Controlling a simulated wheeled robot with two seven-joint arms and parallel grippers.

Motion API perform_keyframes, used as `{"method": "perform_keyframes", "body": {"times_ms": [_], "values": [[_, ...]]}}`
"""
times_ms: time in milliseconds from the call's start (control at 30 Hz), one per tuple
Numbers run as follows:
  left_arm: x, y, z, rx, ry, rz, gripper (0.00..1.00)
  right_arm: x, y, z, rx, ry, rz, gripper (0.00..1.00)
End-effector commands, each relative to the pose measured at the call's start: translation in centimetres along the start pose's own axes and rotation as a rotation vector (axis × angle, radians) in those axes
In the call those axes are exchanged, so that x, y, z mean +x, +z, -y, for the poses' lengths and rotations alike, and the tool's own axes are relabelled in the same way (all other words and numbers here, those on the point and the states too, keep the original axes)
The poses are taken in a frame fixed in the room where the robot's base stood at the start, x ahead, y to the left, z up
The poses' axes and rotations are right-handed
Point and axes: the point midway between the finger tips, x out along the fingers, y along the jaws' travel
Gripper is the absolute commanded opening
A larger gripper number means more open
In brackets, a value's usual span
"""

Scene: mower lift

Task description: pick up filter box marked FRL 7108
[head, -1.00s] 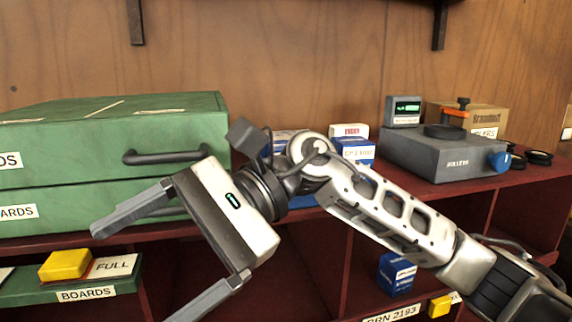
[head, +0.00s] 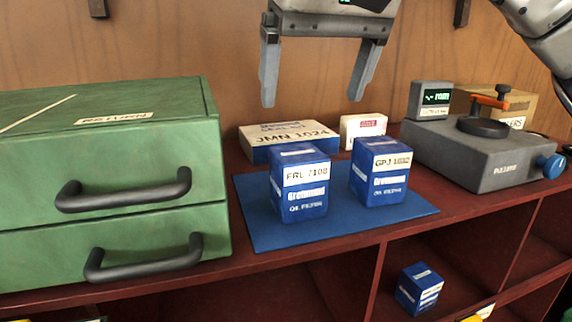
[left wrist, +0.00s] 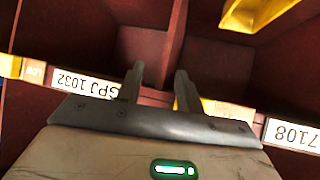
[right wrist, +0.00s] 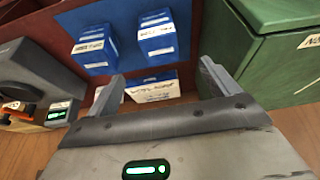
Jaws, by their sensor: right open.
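The blue filter box marked FRL 7108 (head: 300,187) stands upright on a blue mat (head: 262,225) on the shelf top. It also shows in the right wrist view (right wrist: 157,38). A similar blue box marked GPJ 1032 (head: 380,178) stands to its right, with a gap between. My right gripper (head: 313,112) is open and empty, fingers pointing down, above and behind the boxes in the head view. My left gripper (left wrist: 160,80) shows only in the left wrist view. Its fingers are apart and empty, in front of the lower shelf compartments and their labels.
A white-and-blue box marked JMN 1024 (head: 290,137) lies behind the mat. A green drawer cabinet (head: 105,235) with black handles stands left. A grey device (head: 470,150) stands right. Another blue box (head: 419,288) sits in a lower compartment.

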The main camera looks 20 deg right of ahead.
Motion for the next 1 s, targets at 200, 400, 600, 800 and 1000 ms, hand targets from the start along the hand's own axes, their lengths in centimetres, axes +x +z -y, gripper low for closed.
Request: {"method": "perform_keyframes", "body": {"times_ms": [200,400,600,800,1000], "values": [[-0.3,0.8,-0.1,-0.003,0.002,0.017,0.36,3.3,0.1,-0.1,0.000,0.004,0.003,0.87],[-0.7,1.4,-0.3,-0.007,0.005,0.035,0.36,7.6,0.1,-0.1,0.000,0.003,0.004,0.87],[-0.7,1.3,-0.3,-0.006,0.005,0.034,0.36,10.2,0.0,-0.1,0.000,0.002,0.001,0.87],[-0.8,0.8,-0.3,-0.005,0.004,0.027,0.36,11.6,0.0,-0.1,0.000,0.002,0.003,0.87],[-0.8,0.4,-0.1,-0.001,0.000,0.025,0.36,14.6,0.0,-0.1,0.000,0.002,0.004,0.87]]}}
